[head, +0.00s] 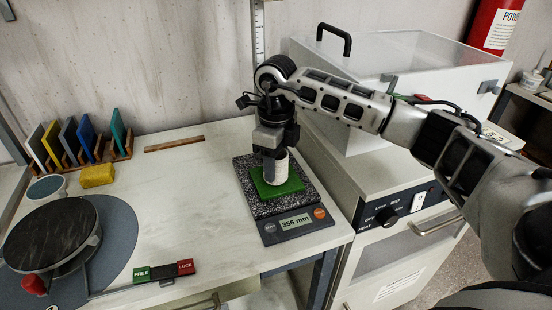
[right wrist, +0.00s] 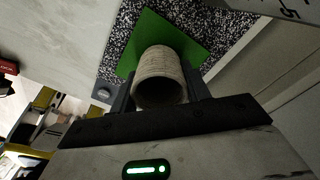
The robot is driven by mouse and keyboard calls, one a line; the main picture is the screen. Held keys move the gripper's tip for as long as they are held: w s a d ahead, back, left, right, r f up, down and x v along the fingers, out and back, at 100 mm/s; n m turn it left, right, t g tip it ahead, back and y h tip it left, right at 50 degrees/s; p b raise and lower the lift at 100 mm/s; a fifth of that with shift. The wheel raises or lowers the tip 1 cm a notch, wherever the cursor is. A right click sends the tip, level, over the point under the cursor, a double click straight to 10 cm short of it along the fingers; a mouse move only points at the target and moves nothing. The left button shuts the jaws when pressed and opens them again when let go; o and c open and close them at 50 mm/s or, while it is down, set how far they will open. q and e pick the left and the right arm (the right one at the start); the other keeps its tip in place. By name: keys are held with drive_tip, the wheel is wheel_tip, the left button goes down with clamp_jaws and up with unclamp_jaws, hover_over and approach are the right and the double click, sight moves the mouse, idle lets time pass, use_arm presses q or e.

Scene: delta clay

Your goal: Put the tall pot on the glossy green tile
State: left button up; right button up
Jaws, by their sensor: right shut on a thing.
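The tall pot (head: 282,168) is a pale, rough cylinder with an open top. It is upright on or just above the glossy green tile (head: 267,190); I cannot tell whether its base touches. My right gripper (head: 271,155) is shut on the pot from above. In the right wrist view the pot (right wrist: 160,78) sits between the two fingers, with the green tile (right wrist: 150,35) behind it. The tile lies on a speckled dark slab (head: 250,206) of a device reading 356 mm. My left gripper is not in view.
A white cabinet with a clear-lidded box (head: 390,60) stands right of the slab. A turntable wheel (head: 52,238), yellow sponge (head: 97,176) and rack of coloured tiles (head: 85,138) are at left. A FREE/LOCK slider (head: 163,272) lies at the front. The middle of the table is clear.

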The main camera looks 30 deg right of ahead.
drive_tip(key=shift+f, duration=0.15)
drive_tip(key=o, duration=1)
wheel_tip(320, 180, up, 8)
drive_tip(key=shift+f+b, duration=0.1)
drive_tip(key=shift+b, duration=0.25)
